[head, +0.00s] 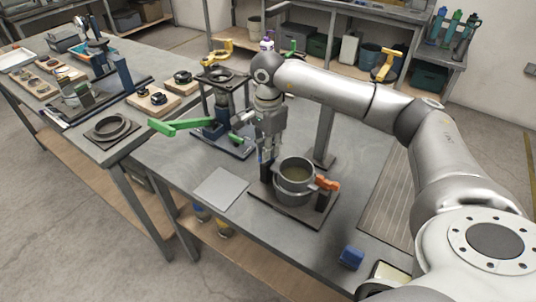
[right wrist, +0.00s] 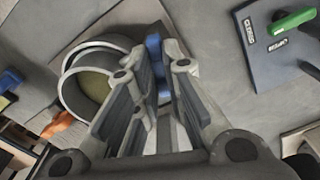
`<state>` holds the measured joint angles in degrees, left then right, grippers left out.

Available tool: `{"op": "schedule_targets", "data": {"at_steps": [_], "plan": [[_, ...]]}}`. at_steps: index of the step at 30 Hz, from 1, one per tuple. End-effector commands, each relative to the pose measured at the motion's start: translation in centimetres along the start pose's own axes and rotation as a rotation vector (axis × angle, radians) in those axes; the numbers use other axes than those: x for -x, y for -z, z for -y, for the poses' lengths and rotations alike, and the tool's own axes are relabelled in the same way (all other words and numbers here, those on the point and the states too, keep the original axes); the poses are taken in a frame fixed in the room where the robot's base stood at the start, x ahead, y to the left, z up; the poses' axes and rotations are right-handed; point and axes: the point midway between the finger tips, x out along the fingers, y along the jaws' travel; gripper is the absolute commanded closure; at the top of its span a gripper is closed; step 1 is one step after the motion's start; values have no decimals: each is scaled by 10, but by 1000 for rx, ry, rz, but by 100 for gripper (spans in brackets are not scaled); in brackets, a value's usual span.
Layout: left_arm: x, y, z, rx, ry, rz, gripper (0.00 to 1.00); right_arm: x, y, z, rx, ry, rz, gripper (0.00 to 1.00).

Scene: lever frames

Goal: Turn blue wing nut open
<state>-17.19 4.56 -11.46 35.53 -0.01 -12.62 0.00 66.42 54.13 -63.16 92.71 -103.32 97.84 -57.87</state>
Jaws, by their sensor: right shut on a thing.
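The blue wing nut (right wrist: 157,65) shows between the two fingers of my right gripper (right wrist: 156,85) in the right wrist view. The fingers are shut on it and hide part of it. In the head view my right gripper (head: 266,157) points down beside the grey pot (head: 296,187), at the top of a dark post (head: 266,173) on the pot's left. Only a little blue shows between the fingertips there. An orange clamp piece (head: 327,184) sits on the pot's other side. My left gripper is not in view.
The pot stands on a dark base plate (head: 290,208). A blank grey plate (head: 220,188) lies to its left. A stand with a long green lever (head: 180,127) is behind left. A blue block (head: 351,257) lies near the front edge.

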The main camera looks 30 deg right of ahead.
Motion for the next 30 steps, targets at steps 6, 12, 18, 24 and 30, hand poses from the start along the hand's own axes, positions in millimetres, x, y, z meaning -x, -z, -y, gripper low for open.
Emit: {"op": "schedule_targets", "data": {"at_steps": [6,12,18,24,30], "plan": [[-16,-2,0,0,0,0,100,-1,0,1,168,6,0,100],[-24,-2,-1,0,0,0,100,1,0,1,279,7,1,100],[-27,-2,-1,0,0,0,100,1,0,1,342,6,1,100],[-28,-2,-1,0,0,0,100,2,0,1,367,5,1,100],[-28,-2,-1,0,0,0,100,2,0,1,370,6,0,100]]}}
